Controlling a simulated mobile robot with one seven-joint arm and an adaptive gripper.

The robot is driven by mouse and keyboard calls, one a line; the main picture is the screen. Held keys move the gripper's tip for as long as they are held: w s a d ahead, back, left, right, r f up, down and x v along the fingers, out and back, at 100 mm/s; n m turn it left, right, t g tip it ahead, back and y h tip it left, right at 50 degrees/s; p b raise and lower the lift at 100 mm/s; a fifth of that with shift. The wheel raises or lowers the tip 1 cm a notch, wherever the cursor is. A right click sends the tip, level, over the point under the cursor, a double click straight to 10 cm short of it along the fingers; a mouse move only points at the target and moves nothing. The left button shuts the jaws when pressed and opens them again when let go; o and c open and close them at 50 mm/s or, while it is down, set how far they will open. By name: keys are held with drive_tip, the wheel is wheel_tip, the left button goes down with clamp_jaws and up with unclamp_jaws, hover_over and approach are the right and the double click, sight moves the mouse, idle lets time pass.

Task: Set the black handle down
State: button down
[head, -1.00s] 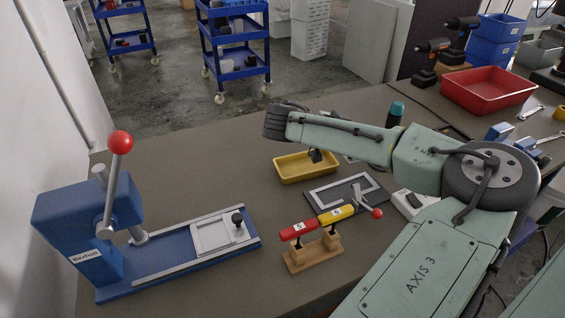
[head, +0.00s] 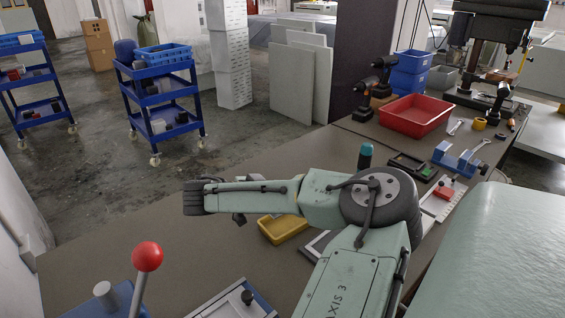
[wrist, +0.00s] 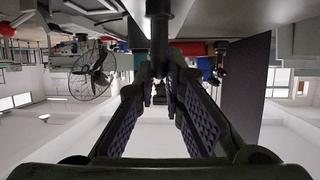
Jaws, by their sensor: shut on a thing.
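In the wrist view my gripper (wrist: 158,92) is shut on a dark, rod-like thing (wrist: 158,35), which I take to be the black handle. It enters from the top edge between the fingers, and its far end is cut off. In the head view my arm reaches left above the bench, and its wrist hides most of the gripper. A small dark part shows under the wrist, left of the yellow tray (head: 284,231); I cannot tell whether it is handle or gripper. No contact between the handle and a surface is visible.
A teal-capped bottle (head: 366,153) and a red bin (head: 416,114) stand beyond my arm. Brown bench left of the tray is clear.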

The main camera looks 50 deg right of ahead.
wheel_tip(320, 180, down, 7)
drive_tip(key=shift+r+p, duration=0.2)
drive_tip(key=shift+p, duration=0.7)
drive_tip(key=shift+f, duration=0.1)
drive_tip(key=c, duration=2.2)
unclamp_jaws()
drive_tip(key=shift+f, duration=0.1)
drive_tip(key=o, duration=0.5)
drive_tip(key=shift+r, duration=0.3)
drive_tip(key=b+v, duration=0.4)
drive_tip(key=v, duration=0.8)
drive_tip(key=shift+f, duration=0.1)
